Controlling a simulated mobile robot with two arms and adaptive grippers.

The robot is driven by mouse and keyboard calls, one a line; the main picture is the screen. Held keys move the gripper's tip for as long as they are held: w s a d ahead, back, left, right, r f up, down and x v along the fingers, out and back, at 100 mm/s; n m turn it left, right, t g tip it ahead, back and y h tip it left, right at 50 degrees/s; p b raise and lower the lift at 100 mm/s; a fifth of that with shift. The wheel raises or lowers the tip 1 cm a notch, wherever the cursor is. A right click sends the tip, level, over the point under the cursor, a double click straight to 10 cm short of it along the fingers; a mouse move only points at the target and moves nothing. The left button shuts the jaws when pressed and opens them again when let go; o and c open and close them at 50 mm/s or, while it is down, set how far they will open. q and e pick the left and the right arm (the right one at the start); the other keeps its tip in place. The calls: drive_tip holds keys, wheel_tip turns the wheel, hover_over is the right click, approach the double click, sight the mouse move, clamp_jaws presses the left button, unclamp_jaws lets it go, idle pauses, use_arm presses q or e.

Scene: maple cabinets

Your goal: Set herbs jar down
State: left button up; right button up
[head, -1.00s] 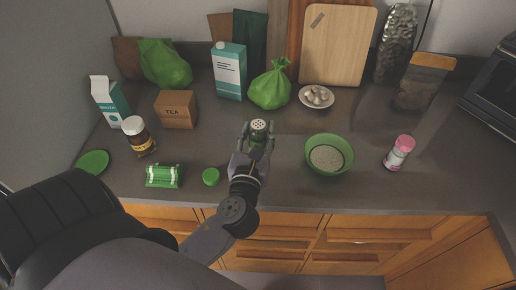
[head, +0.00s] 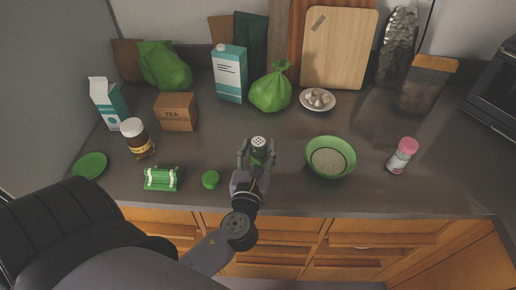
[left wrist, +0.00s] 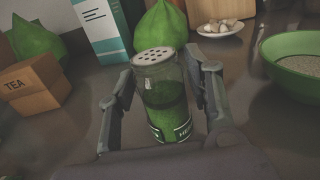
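The herbs jar (head: 258,146) is a clear glass shaker with a white perforated lid and green contents. It stands upright between the two fingers of my left gripper (head: 258,153), over the front middle of the counter (head: 290,192). The left wrist view shows the jar (left wrist: 166,98) close up, with a finger of the left gripper (left wrist: 164,90) close along each side. The gripper is shut on the jar. The jar's base is hidden, so I cannot tell whether it touches the counter. My right gripper is not in view.
A green bowl (head: 330,157) is to the right, and a pink-capped shaker (head: 402,156) beyond it. A green bag (head: 271,92) and tea box (head: 176,112) stand behind.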

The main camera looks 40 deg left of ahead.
use_arm(q)
drive_tip(key=shift+o, duration=1.1)
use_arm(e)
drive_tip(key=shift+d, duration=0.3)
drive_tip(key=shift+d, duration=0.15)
use_arm(q)
drive_tip(key=shift+r, duration=0.25)
drive_tip(key=b+v, duration=0.1)
drive_tip(key=v, duration=0.4)
drive_tip(key=b+v, duration=0.2)
drive_tip(key=v, duration=0.3)
drive_tip(key=shift+s+d+f, duration=0.15)
drive_tip(key=shift+s+f, duration=0.1)
drive_tip(key=shift+s+d+r, duration=0.15)
drive_tip(key=shift+s+d, duration=0.15)
drive_tip(key=shift+s, duration=0.35)
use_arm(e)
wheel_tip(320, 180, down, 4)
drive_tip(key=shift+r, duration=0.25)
